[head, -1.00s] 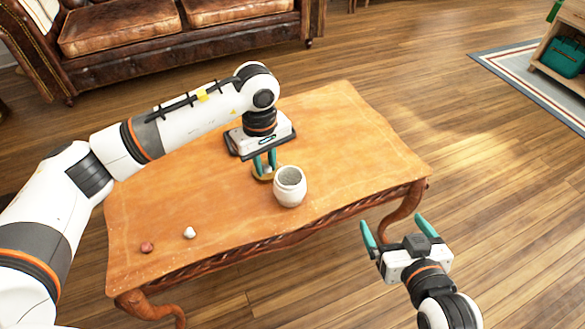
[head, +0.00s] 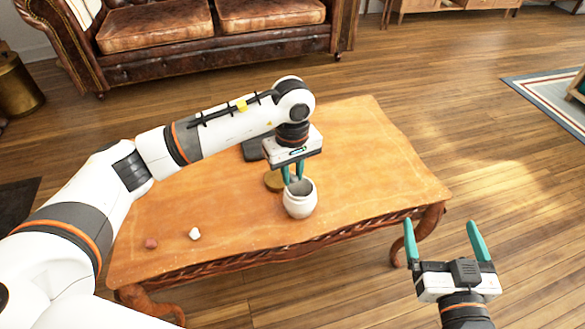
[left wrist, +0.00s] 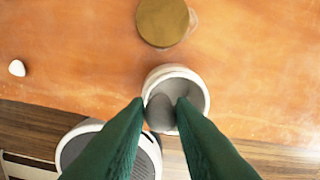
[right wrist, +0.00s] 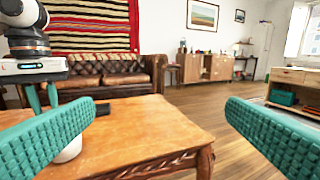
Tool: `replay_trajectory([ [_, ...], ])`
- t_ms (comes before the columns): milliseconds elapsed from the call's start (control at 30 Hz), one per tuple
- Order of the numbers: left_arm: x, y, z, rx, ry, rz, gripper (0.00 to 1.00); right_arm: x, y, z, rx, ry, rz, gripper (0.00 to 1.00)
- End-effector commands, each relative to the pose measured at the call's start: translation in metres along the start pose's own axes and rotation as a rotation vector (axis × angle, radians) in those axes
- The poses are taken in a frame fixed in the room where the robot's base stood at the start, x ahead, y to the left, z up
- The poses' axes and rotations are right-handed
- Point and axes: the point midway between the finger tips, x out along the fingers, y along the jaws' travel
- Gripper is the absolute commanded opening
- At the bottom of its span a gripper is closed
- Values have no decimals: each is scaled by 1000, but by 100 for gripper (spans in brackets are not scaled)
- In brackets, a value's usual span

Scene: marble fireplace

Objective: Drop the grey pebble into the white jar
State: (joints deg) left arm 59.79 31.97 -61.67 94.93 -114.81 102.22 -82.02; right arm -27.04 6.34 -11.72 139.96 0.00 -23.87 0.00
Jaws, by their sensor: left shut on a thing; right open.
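The white jar (head: 300,204) stands upright and open near the front edge of the wooden table; it also shows in the left wrist view (left wrist: 203,90). My left gripper (head: 294,178) points down at the jar's mouth. In the left wrist view its fingers (left wrist: 160,118) are shut on the grey pebble (left wrist: 160,112), which shows over the left part of the jar's opening. I cannot tell how far above or inside the rim the pebble is. My right gripper (head: 446,240) is open and empty, off the table's right front side; its spread fingers show in the right wrist view (right wrist: 160,118).
A round brass-coloured lid (head: 274,181) lies just behind the jar. A white pebble (head: 195,234) and a reddish pebble (head: 151,243) lie at the table's front left. A dark flat object (head: 254,148) lies behind my left gripper. The table's right part (head: 390,170) is clear.

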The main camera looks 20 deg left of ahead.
Motion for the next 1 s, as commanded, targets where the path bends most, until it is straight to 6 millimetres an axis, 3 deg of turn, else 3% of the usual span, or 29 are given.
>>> replay_trajectory([
  [300, 19, 0, 0, 0, 1, 0, 1, 0, 6, 35, 5, -237, 13, 95],
  [733, 22, 0, 0, 1, 0, 0, 1, -2, 6, 44, 7, -291, 16, 95],
  [767, 22, 0, 0, 1, 0, 0, 24, -2, 6, 44, 7, -291, 16, 95],
  [800, 22, 0, 0, 1, 1, 0, 30, -2, 6, 44, 7, -291, 16, 95],
  [900, 22, 0, 0, 1, 1, 0, 47, -2, 6, 44, 7, -291, 16, 95],
  [1000, 22, 0, 0, 1, 1, 0, 48, -2, 6, 44, 7, -290, 15, 95],
])
